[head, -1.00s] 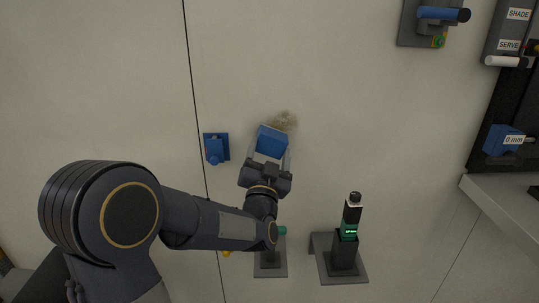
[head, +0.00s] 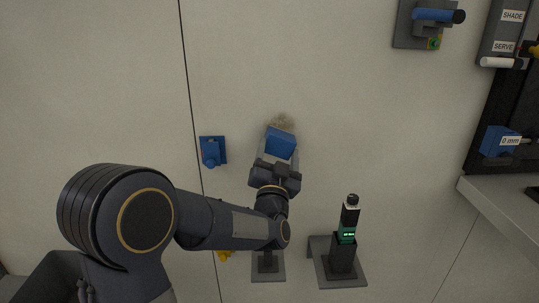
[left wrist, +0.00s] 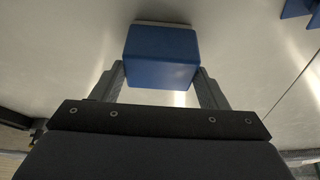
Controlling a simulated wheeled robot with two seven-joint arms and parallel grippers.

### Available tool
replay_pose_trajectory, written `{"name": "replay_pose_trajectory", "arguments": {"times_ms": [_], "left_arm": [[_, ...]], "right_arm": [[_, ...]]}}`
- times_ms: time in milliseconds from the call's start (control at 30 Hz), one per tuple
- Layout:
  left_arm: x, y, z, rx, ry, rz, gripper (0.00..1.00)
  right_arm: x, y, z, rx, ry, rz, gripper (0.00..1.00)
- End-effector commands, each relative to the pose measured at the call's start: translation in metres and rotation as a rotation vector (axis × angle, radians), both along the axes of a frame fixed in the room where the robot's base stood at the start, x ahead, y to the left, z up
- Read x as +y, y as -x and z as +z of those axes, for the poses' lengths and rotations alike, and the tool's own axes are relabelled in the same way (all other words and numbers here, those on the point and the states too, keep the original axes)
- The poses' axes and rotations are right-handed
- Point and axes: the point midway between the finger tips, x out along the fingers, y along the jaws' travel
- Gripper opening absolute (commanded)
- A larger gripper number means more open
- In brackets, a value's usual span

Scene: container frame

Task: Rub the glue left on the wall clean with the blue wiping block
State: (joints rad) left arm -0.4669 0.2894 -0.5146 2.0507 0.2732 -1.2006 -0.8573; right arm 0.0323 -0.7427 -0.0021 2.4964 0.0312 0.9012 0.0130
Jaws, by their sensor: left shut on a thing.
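The blue wiping block (head: 280,143) is held between the fingers of my left gripper (head: 279,158), up at the pale wall. The block also shows in the left wrist view (left wrist: 161,56), with a finger on each side and a thin pale layer along its far edge. The glue (head: 282,122) is a small brownish smear on the wall, just above the block in the head view. The block seems to cover its lower part. I cannot tell whether the block touches the wall. My right gripper is not in view.
A blue wall fitting (head: 212,152) is left of the block. A black device with a green display (head: 346,237) stands on a grey shelf bracket (head: 338,276) at lower right. A grey ledge (head: 500,215) and dark panel are at right. The wall between is clear.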

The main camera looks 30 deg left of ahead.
Motion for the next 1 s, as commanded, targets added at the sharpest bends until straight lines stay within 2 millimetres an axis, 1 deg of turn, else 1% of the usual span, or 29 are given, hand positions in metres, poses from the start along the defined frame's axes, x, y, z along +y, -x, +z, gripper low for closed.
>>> {"name": "replay_pose_trajectory", "arguments": {"times_ms": [100,367,800,867,1000], "left_arm": [[-0.008,-0.004,0.0,-0.002,0.001,-0.002,0.43],[-0.013,-0.007,0.0,-0.001,0.0,-0.002,0.43],[-0.042,-0.028,0.0,-0.002,0.001,-0.002,0.43],[-0.043,-0.029,0.001,-0.002,0.001,-0.001,0.43],[-0.042,-0.029,0.008,-0.003,0.001,-0.001,0.43]], "right_arm": [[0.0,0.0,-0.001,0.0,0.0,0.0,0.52],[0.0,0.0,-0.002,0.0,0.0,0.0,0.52],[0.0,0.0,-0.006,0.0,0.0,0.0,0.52],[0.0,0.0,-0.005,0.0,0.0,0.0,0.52],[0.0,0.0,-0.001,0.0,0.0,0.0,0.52]]}}
